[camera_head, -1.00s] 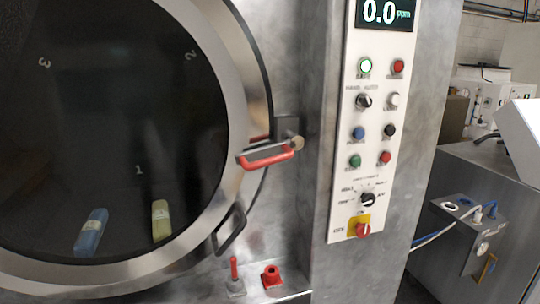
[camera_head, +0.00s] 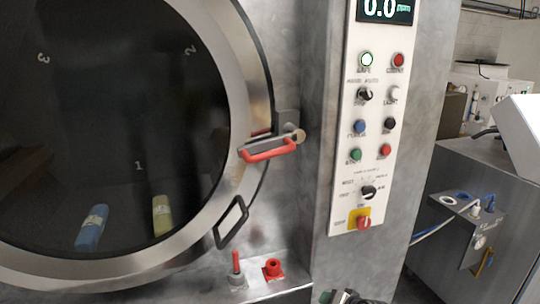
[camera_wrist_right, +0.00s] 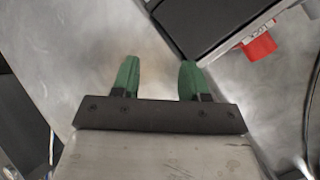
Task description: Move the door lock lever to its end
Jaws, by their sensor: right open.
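The round door (camera_head: 240,90) is closed on the metal cabinet, with dark glass. A lever with a red grip (camera_head: 270,151) sits at its right edge, lying nearly level beside a pivot; it appears to be the door lock lever. My right gripper (camera_wrist_right: 156,80) is open, with two green fingers apart and nothing between them in the right wrist view. In the head view only a small part of it (camera_head: 342,297) shows at the bottom edge, below and right of the lever and clear of it. My left gripper is not in view.
A small upright red lever (camera_head: 236,262) and red fitting (camera_head: 273,268) stand on a ledge. The control panel (camera_head: 345,190) is at right. The wrist view shows a red part (camera_wrist_right: 258,46) beside a dark edge.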

